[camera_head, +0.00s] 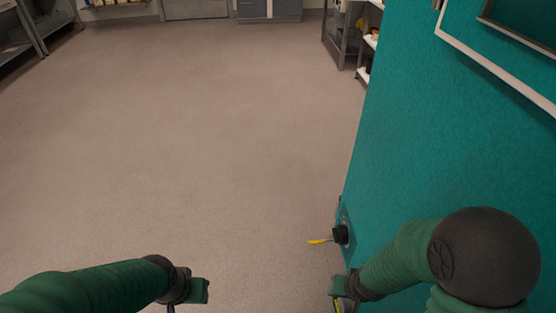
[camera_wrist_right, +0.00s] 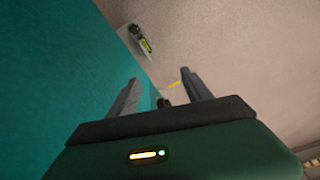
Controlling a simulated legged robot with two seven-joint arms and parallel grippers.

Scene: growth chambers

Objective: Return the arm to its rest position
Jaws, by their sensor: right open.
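My right arm comes in from the lower right in the head view, in front of the teal panel (camera_head: 450,150). My right gripper (camera_head: 342,302) is low at the bottom edge there, mostly cut off. In the right wrist view the right gripper (camera_wrist_right: 160,90) has its two fingers spread apart with nothing held between them. My left arm reaches in from the lower left. Its gripper end (camera_head: 198,291) is over bare floor, and its fingers are not clearly visible.
A black fitting with a yellow lever (camera_head: 320,241) sticks out from the teal panel's lower edge, just above my right gripper. The wrist view shows a plate with a black and yellow handle (camera_wrist_right: 143,42). Open floor (camera_head: 190,140) fills the left and middle. Shelves (camera_head: 368,45) stand farther back.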

